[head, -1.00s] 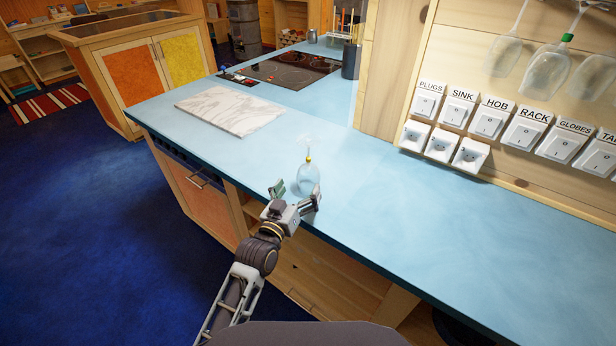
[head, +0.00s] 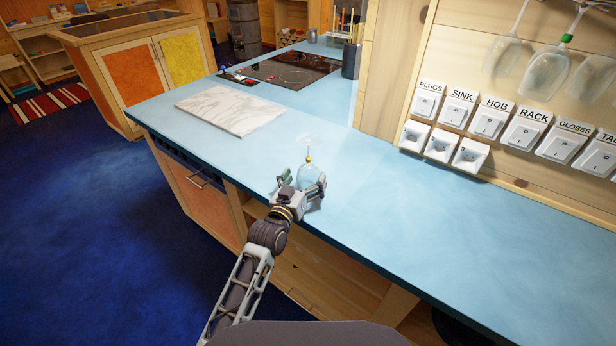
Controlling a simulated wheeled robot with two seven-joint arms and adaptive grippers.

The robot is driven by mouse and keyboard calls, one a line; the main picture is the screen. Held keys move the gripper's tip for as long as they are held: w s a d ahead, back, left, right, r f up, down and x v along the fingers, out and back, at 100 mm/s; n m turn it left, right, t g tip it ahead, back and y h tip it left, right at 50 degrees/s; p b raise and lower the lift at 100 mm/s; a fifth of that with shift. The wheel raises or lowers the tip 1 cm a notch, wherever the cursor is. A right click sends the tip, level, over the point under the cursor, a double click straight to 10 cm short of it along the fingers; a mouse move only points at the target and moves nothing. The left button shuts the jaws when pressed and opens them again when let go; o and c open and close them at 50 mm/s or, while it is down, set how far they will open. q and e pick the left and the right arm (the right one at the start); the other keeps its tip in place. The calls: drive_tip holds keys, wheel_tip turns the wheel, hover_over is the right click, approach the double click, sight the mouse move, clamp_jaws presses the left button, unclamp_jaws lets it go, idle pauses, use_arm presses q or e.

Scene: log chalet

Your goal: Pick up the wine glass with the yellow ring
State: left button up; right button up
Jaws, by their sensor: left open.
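The wine glass with the yellow ring (head: 308,170) stands upside down on the blue worktop, near its front edge. Its clear bowl is at the bottom, and the yellow ring is on the stem just above the bowl. My left gripper (head: 303,182) is open, with one finger on each side of the bowl. The near part of the bowl is hidden by the gripper. I cannot tell whether the fingers touch the glass. My right gripper is not in view.
A marble board (head: 228,110) lies on the blue worktop (head: 400,205) to the left, with a black hob (head: 290,70) behind it. Labelled switches (head: 490,117) are on the wooden wall at right. A glass with a green ring (head: 548,70) hangs above them. The worktop right of the glass is clear.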

sight(305, 170)
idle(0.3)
use_arm(q)
drive_tip(key=c, duration=0.9)
drive_tip(key=shift+r, duration=0.2)
drive_tip(key=shift+r, duration=4.85)
